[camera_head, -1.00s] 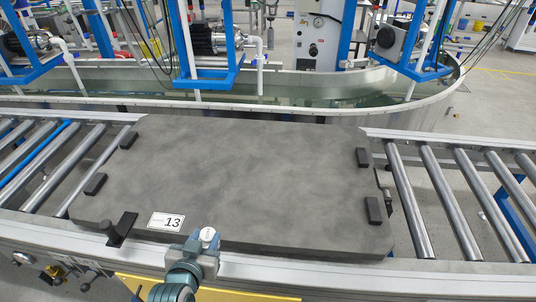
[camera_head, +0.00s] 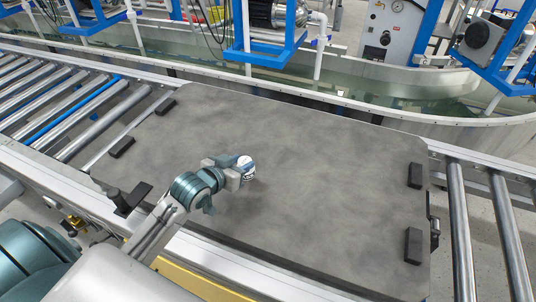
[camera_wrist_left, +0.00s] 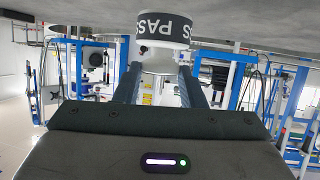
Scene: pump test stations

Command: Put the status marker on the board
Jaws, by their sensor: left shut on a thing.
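The status marker (camera_head: 246,167) is a small white cylinder, held by my left gripper (camera_head: 238,174). In the left wrist view the marker (camera_wrist_left: 163,42) shows a black band with "PASS" upside down. The left gripper's two fingers (camera_wrist_left: 158,84) are shut on its sides. The board (camera_head: 320,160) is a large dark grey slab lying on the roller conveyor. The marker is over the left-middle part of the board, close to its surface; I cannot tell whether it touches. My right gripper is not in view.
Black blocks stand near the board's edges, at left (camera_head: 121,147) and right (camera_head: 413,245). A black bracket (camera_head: 130,198) sits at the front left edge. Rollers (camera_head: 462,235) flank the board. Its middle and right are clear. A water trough lies behind.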

